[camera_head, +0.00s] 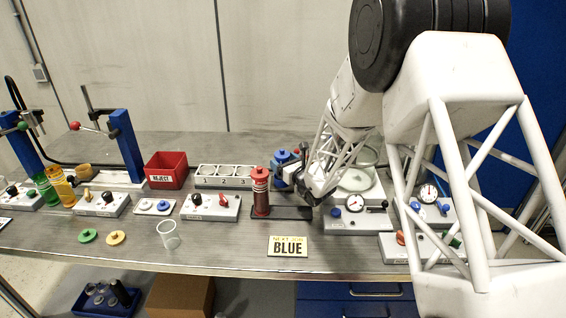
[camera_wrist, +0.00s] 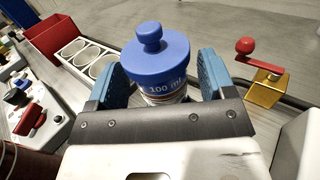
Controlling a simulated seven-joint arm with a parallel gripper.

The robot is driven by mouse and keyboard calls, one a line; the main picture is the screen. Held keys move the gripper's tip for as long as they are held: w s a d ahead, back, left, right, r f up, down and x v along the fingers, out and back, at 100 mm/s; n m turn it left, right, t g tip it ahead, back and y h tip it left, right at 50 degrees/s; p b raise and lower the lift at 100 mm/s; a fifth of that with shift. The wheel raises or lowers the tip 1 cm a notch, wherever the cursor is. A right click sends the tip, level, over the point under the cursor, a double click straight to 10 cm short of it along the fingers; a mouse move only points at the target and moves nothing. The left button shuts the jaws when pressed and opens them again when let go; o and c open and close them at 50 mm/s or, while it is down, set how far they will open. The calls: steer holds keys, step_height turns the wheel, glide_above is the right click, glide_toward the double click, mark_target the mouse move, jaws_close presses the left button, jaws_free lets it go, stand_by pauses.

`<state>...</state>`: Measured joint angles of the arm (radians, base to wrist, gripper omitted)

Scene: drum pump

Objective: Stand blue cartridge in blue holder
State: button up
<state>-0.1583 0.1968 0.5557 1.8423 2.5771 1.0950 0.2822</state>
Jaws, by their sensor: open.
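The blue cartridge (camera_wrist: 157,73) has a round blue cap with a knob and "100 ml" printed on it. In the wrist view it stands between the two blue finger pads of my open gripper (camera_wrist: 162,78), with a gap showing on the right. In the head view its blue top (camera_head: 283,155) shows behind my gripper (camera_head: 292,177), and its lower body is hidden. A red cartridge (camera_head: 260,188) stands upright at the left end of a dark base plate (camera_head: 292,213). I cannot make out which part is the blue holder.
A tray with numbered round cups (camera_head: 223,172) and a red reject bin (camera_head: 166,171) stand to the left. A red-handled crank on a brass block (camera_wrist: 266,88) is right of the gripper. A "BLUE" sign (camera_head: 288,246) lies in front. Gauge boxes (camera_head: 357,220) stand to the right.

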steer(key=v, duration=1.1)
steer(key=shift+d, duration=0.15)
steer(key=shift+s, duration=0.1)
stand_by(0.5)
steer(key=s+a+r+n+g+y, duration=0.1)
steer(key=s+r+n+g, duration=0.6)
steer(key=s, duration=0.4)
steer(key=s+a+r+n+g+y, duration=0.1)
steer(key=s+r+n+g, duration=0.5)
steer(key=s+n, duration=0.4)
steer(key=s+d+r+n+h, duration=0.2)
steer(key=s+d+n+h, duration=0.3)
steer(key=s+d, duration=0.3)
steer(key=s+d+r+n+t+h, duration=0.1)
steer(key=s+d+r+n+h, duration=0.2)
steer(key=s, duration=1.2)
steer(key=d+n+h, duration=0.3)
steer(key=d+h, duration=0.2)
steer(key=d, duration=0.1)
steer(key=shift+s+d, duration=0.15)
steer(key=shift+s, duration=0.15)
